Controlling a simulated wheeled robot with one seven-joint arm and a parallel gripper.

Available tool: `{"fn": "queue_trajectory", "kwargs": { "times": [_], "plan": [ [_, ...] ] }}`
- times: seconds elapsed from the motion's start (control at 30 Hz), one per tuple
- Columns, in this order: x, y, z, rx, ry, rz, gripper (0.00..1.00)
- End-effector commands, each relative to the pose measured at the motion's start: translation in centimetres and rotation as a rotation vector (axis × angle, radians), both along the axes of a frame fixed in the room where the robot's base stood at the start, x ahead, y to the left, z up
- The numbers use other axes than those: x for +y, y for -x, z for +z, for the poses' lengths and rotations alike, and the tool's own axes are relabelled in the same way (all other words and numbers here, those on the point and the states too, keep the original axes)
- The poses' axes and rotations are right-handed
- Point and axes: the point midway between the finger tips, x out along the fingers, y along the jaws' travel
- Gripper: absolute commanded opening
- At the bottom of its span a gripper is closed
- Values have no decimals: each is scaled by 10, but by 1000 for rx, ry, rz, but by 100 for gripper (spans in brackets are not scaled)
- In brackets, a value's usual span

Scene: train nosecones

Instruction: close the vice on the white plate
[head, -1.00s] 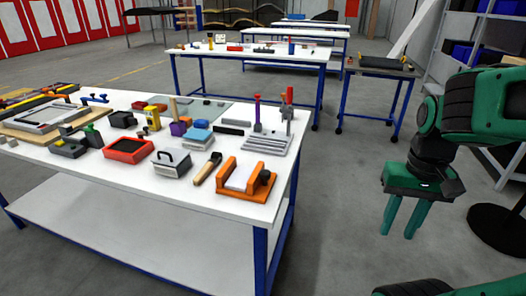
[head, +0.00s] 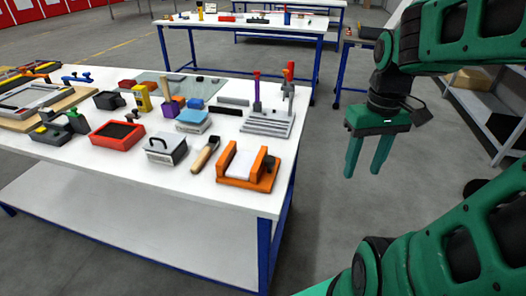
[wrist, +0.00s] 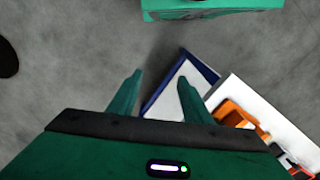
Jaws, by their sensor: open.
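The orange vice (head: 246,182) stands at the near right corner of the white-topped table. The white plate (head: 241,164) sits between its two upright orange jaws. A dark knob (head: 268,164) is on its right side. I cannot tell whether the jaws touch the plate. My gripper (head: 363,173) is open and empty, fingers pointing down, to the right of the vice and past the table's edge. In the wrist view, my gripper's fingers (wrist: 160,80) are apart over the floor, and the orange vice (wrist: 229,111) shows to their right, partly cut by the hand.
The table (head: 120,188) holds a wooden-handled brush (head: 205,154), a grey box with a handle (head: 166,149), a red tray (head: 117,133) and a grey ribbed block (head: 268,123) behind the vice. Another table (head: 250,27) stands behind. Floor is clear below my gripper.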

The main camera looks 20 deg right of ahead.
Motion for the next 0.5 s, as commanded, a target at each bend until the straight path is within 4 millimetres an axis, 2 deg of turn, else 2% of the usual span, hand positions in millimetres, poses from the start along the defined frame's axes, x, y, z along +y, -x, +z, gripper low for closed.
{"fn": "queue_trajectory", "kwargs": {
  "times": [0.03, 0.1, 0.23, 0.3, 0.4, 0.5],
  "plan": [
    [11, -28, 8, 6, -3, 151, 45],
    [30, -62, 20, 9, -5, 362, 45],
    [75, -119, 36, 12, -14, 742, 45],
    [100, -142, 41, 14, -21, 917, 45],
    [130, -165, 45, 16, -32, 1112, 45],
    [150, -177, 47, 15, -40, 1233, 45]
  ]
}}
